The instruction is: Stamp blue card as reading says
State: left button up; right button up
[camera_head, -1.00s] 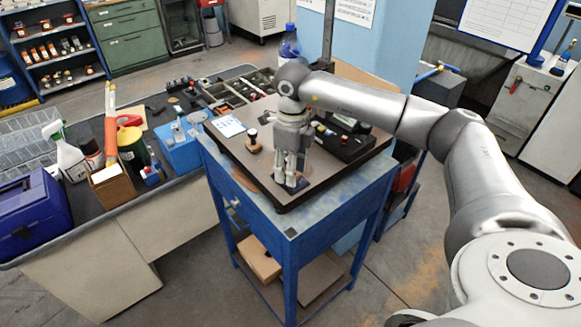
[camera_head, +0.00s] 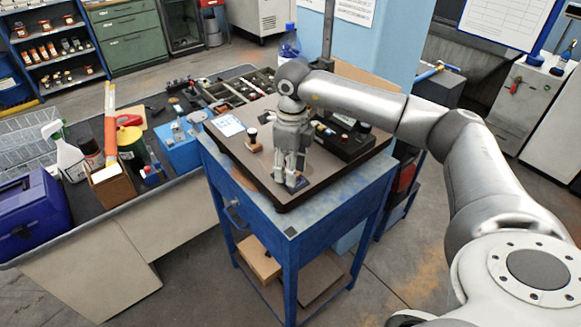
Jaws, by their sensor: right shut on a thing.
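My right gripper (camera_head: 290,182) points down over the front part of the dark bench top (camera_head: 235,158). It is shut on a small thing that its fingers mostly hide. A small dark blue flat piece (camera_head: 302,184) shows at the fingertips, on or just above the bench top; I cannot tell whether it is the blue card. A small stamp-like piece with a black knob and wooden base (camera_head: 254,147) stands left of the gripper. A pale sheet with print (camera_head: 228,125) lies further left; its reading is too small to make out. My left gripper is not in view.
A black tray with small items (camera_head: 345,145) sits right of the gripper. Free bench top lies left of the gripper.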

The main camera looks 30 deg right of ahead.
jog(key=shift+s+f, duration=0.1)
jog(key=shift+f, duration=0.05)
jog(key=shift+r+p, duration=0.55)
jog(key=shift+r, duration=0.25)
jog(key=shift+r+p, duration=1.55)
jog(key=shift+r, duration=1.25)
